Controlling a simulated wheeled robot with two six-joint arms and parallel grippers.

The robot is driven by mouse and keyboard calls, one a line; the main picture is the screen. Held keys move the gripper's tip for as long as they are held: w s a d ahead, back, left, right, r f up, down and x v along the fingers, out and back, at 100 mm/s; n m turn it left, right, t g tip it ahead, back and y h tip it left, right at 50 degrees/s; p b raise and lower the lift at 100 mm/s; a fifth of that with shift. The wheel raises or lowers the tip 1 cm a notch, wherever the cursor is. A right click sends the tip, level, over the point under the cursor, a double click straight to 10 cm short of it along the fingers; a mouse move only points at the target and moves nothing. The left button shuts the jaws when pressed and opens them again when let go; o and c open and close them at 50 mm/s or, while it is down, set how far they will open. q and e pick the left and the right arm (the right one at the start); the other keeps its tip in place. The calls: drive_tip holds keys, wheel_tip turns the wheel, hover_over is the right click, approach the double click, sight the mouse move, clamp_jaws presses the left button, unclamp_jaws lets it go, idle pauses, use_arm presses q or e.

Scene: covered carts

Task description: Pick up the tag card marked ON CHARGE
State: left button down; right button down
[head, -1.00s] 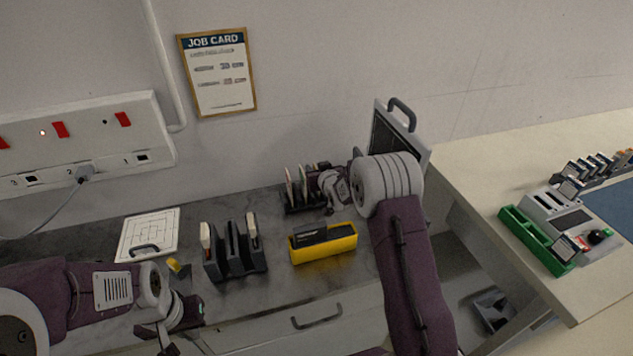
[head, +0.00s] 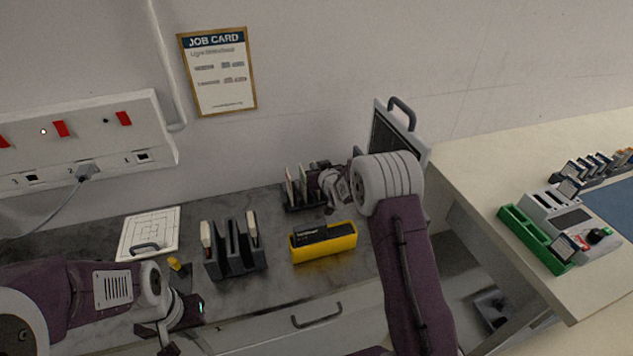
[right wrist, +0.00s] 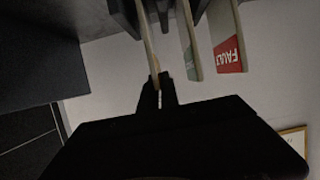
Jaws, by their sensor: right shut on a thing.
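A dark rack (head: 291,208) with upright tag cards stands at the back of the grey worktop, against the wall. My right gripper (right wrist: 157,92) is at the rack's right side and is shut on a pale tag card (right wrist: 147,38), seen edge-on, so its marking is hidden. Beside it in the right wrist view are a card with a grey-green label (right wrist: 189,45), its word unreadable, and a card with a red FAULT label (right wrist: 229,55). I cannot tell which card is marked ON CHARGE. My left gripper (head: 160,338) is low at the front left, away from the rack; its jaws are unclear.
A dark holder (head: 236,262) with pale-topped things and a yellow bin (head: 325,248) stand in front of the rack. A white panel (head: 149,233) lies left. An upright handled panel (head: 412,147) stands right of my right wrist. A socket strip (head: 85,140) is on the wall.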

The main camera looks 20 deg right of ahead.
idle(0.9)
wheel_tip(320, 180, up, 10)
drive_tip(key=shift+f, duration=0.1)
wheel_tip(320, 180, up, 8)
drive_tip(key=p, duration=0.3)
